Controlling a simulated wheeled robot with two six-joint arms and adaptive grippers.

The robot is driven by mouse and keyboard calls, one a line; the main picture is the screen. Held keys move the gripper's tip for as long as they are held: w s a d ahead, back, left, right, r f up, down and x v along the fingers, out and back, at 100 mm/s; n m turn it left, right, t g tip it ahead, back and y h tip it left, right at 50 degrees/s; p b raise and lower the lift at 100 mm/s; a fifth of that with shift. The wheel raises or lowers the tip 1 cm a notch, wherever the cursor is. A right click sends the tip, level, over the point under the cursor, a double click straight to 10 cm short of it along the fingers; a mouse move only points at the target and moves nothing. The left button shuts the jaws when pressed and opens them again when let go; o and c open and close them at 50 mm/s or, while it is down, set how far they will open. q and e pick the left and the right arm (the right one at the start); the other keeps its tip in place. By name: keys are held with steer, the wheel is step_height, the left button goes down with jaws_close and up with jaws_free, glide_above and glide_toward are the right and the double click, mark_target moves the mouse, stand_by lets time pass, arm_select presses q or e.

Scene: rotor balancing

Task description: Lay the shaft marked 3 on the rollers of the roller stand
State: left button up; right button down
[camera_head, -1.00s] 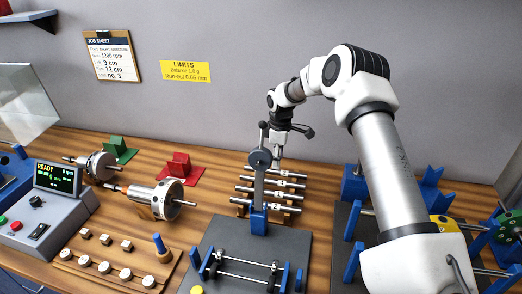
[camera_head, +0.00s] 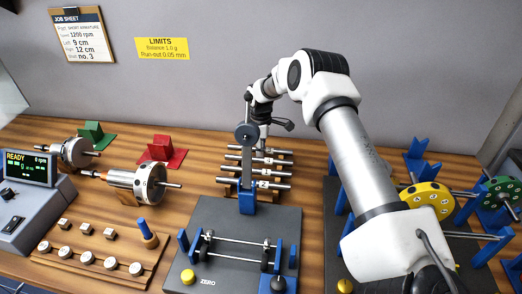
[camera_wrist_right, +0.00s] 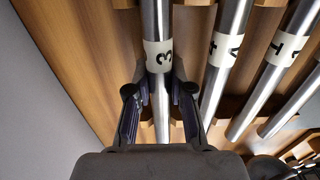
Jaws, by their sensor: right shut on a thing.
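The shaft marked 3 (camera_wrist_right: 158,55) is a steel rod with a white band, at the left of the row in the right wrist view. My right gripper (camera_wrist_right: 160,92) is shut on it, with a finger on each side just below the band. In the head view this gripper (camera_head: 262,145) is at the far end of the shaft rack, partly hidden behind the dial gauge. Whether the shaft is clear of the rack cannot be told. The roller stand (camera_head: 190,222) is a dark plate with rollers, rods and blue posts, nearer than the rack. My left gripper is out of view.
Other marked shafts (camera_head: 262,173) lie close beside it in the wooden rack. The dial gauge (camera_head: 246,132) on a blue post (camera_head: 247,200) stands between rack and rollers. Yellow (camera_head: 428,200) and green (camera_head: 501,193) discs are at right, a rotor (camera_head: 138,184) at left.

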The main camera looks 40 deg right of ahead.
steer(key=shift+r, duration=0.25)
step_height(320, 180, up, 6)
steer(key=p, duration=0.5)
steer(key=shift+d+f, duration=0.1)
steer(key=shift+f, duration=0.1)
